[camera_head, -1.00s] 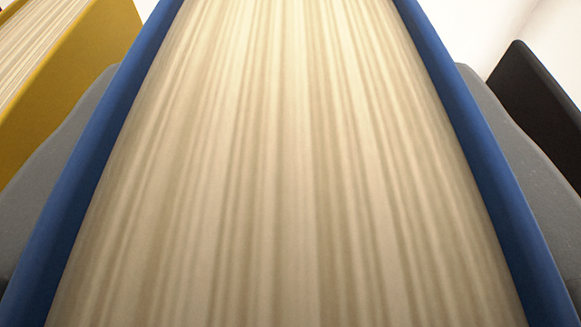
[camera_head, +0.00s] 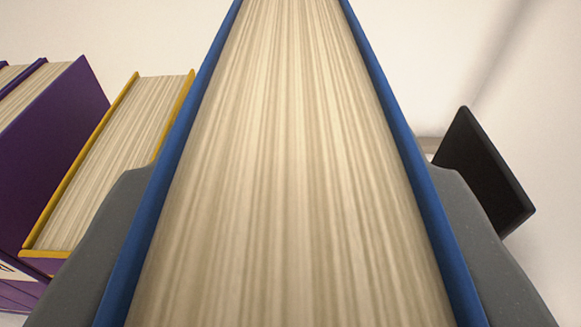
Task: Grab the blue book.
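The blue book (camera_head: 380,90) fills the middle of the camera_head view, with its cream page edges facing me and a blue cover on each side. It runs off the top and bottom of the picture. My gripper (camera_head: 290,235) straddles it, one grey finger along the left cover and one along the right. No gap shows between the fingers and the covers, so it looks shut on the book. The book hides the inner faces of the fingers.
A yellow book (camera_head: 118,150) stands close on the left, with purple books (camera_head: 60,150) beyond it. A flat black object (camera_head: 485,170) is at the right. The pale wall behind is bare.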

